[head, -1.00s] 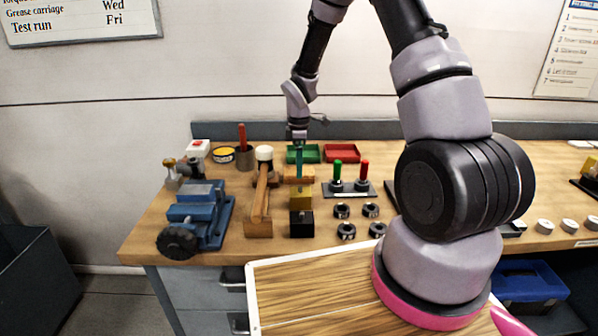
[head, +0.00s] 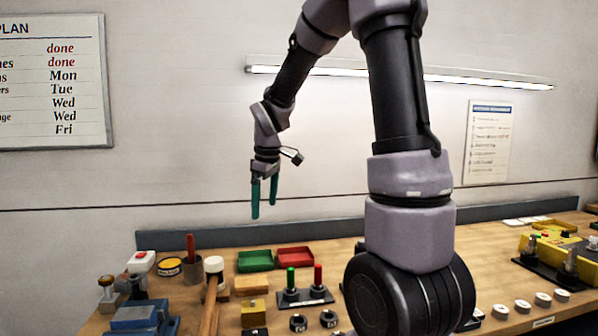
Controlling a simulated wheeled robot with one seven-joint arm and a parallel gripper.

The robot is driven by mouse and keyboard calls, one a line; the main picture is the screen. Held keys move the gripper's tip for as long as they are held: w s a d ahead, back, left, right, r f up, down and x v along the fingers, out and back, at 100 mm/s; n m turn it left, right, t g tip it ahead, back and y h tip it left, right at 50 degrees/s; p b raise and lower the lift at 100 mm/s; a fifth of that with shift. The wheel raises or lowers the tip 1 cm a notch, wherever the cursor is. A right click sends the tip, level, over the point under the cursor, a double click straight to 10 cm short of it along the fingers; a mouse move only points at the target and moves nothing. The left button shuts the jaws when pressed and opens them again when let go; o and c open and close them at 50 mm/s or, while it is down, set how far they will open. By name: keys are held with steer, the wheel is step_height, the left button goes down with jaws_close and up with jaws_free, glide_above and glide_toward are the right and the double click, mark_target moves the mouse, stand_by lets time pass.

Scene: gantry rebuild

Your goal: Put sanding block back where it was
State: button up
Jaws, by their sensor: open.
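A light tan wooden block (head: 251,284) lies on the workbench (head: 347,255), in front of the green tray and just right of the mallet. It looks like the sanding block, though I cannot tell for certain. A yellow block (head: 254,311) stands in front of it. My gripper (head: 264,207) hangs above the back of the bench, pointing down, with its two green fingers apart and nothing between them. It is well clear of the tan block and everything on the bench.
A green tray (head: 255,261) and a red tray (head: 296,257) sit behind the block. Black rings (head: 299,323) lie nearer.

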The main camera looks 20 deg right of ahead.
steer(key=s+d+r+m+t+y, duration=0.1)
steer(key=s+r+m+t, duration=0.1)
steer(key=s+r+m, duration=0.4)
steer(key=s+d+r+m+t, duration=0.1)
steer(key=s+r+m+t, duration=0.2)
steer(key=s, duration=1)
step_height(320, 180, up, 4)
steer(key=m, duration=0.4)
steer(key=shift+s+d+y, duration=0.3)
steer(key=shift+s+y, duration=0.05)
steer(key=shift+y, duration=0.05)
